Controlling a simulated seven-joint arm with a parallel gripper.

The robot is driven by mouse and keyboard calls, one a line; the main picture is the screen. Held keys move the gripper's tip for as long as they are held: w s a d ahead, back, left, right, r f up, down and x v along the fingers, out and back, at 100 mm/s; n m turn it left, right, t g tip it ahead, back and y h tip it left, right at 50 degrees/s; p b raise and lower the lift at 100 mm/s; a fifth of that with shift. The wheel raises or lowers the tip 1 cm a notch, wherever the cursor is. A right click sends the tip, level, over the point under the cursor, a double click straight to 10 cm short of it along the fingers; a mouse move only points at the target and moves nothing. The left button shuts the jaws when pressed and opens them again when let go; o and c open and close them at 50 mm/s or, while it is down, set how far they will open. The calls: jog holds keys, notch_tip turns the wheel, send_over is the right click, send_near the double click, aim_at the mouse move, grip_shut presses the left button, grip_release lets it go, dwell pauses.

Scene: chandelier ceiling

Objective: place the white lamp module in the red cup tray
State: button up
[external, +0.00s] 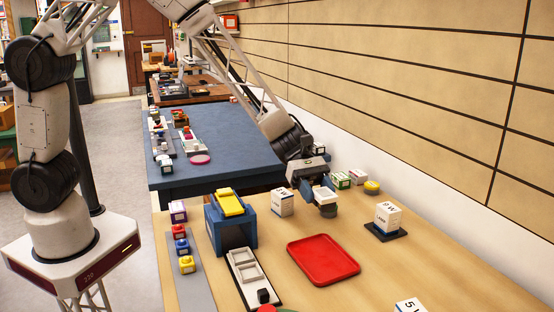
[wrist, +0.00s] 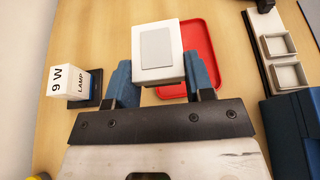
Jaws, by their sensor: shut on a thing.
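My gripper (external: 322,198) is shut on a white block with a grey top panel, the white lamp module (wrist: 157,52). The blue fingers grip it from both sides in the wrist view (wrist: 152,85). It is held above the table, and in the external view the gripper mostly hides it. The red tray (external: 322,260) lies flat and empty on the table, in front of and below my gripper. In the wrist view the tray (wrist: 199,45) shows behind and to the right of the module, partly covered by it.
A white "9 W" lamp box (external: 388,217) stands on a black base to the right. Another white box (external: 282,203) stands left of my gripper. A blue stand with a yellow top (external: 230,222) and a two-compartment white holder (external: 246,268) are left of the tray. A yellow disc (external: 372,187) sits behind.

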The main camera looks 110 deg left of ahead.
send_over(315, 238)
jog(key=a, duration=0.1)
jog(key=shift+f, duration=2.05)
jog(key=shift+f, duration=1.9)
jog(key=shift+f, duration=0.3)
jog(key=shift+s+f, duration=0.1)
jog(key=shift+f, duration=0.1)
jog(key=shift+f, duration=0.25)
